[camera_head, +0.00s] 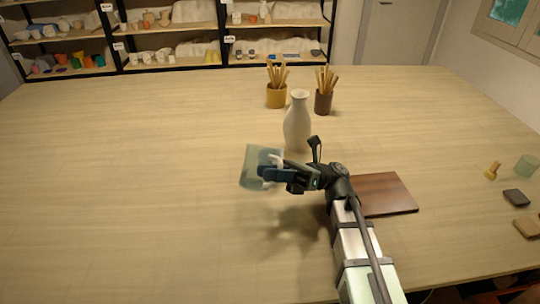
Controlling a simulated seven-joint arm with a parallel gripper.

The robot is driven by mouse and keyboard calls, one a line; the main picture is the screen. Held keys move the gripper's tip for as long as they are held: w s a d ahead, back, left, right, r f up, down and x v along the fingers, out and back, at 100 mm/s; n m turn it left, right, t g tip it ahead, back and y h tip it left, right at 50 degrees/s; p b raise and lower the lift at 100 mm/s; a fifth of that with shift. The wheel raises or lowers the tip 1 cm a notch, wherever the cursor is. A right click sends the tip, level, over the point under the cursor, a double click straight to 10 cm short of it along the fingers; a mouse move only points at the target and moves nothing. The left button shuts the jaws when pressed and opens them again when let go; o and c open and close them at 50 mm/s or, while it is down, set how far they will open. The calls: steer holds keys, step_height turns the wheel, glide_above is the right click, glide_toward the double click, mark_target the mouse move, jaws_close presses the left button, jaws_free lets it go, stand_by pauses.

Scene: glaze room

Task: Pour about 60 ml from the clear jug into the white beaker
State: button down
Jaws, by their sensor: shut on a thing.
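The clear jug (253,169) has a pale greenish tint and is tilted. It is at the end of my gripper (271,173), left of the middle of the table. My gripper is shut on the jug, and a pale curved part, seemingly its handle, shows at the jaws. The jug seems to be above the table, with a soft shadow below and to the right. I cannot make out a liquid level in it. I cannot pick out a white beaker; it may be hidden behind the jug or my arm.
A tall white vase (297,124) stands just behind my gripper. Two tool pots (276,97) (323,102) stand farther back. A dark wooden board (391,196) lies right of my wrist. Small items, including a greenish cup (526,166), are at the right edge. The table's left is clear.

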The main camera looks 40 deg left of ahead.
mark_target(276, 159)
steer(key=shift+w+a+r+m+t+y, duration=0.15)
steer(key=shift+w+r+m+y, duration=0.45)
steer(key=shift+m+y, duration=0.75)
steer(key=shift+w+a+r+m+t+y, duration=0.25)
steer(key=shift+r+m+y, duration=0.8)
steer(key=shift+m, duration=0.55)
steer(key=shift+w+a+r+m+t+y, duration=0.1)
steer(key=shift+w+r+m+y, duration=0.5)
steer(key=shift+m+y, duration=0.8)
steer(key=shift+r, duration=0.1)
steer(key=shift+w+r+m+t+y, duration=0.25)
steer(key=shift+m+y, duration=0.2)
steer(key=shift+m, duration=0.25)
steer(key=shift+r+m+t+y, duration=0.15)
steer(key=shift+m+t+y, duration=0.25)
steer(key=shift+m, duration=0.25)
steer(key=shift+w+a+r+m+t+y, duration=0.1)
steer(key=shift+m+t+y, duration=0.15)
steer(key=shift+m+y, duration=0.25)
steer(key=shift+w+a+r+m+t+y, duration=0.15)
steer(key=shift+w+m+t+y, duration=0.1)
steer(key=shift+w+m+t, duration=0.2)
steer(key=shift+w+r+m+t+y+p, duration=0.15)
steer(key=shift+m+t+y, duration=0.2)
steer(key=shift+m, duration=0.2)
steer(key=shift+w+r+m+t+y+p, duration=0.1)
steer(key=shift+m+t+y+p, duration=0.1)
steer(key=shift+m+y, duration=0.25)
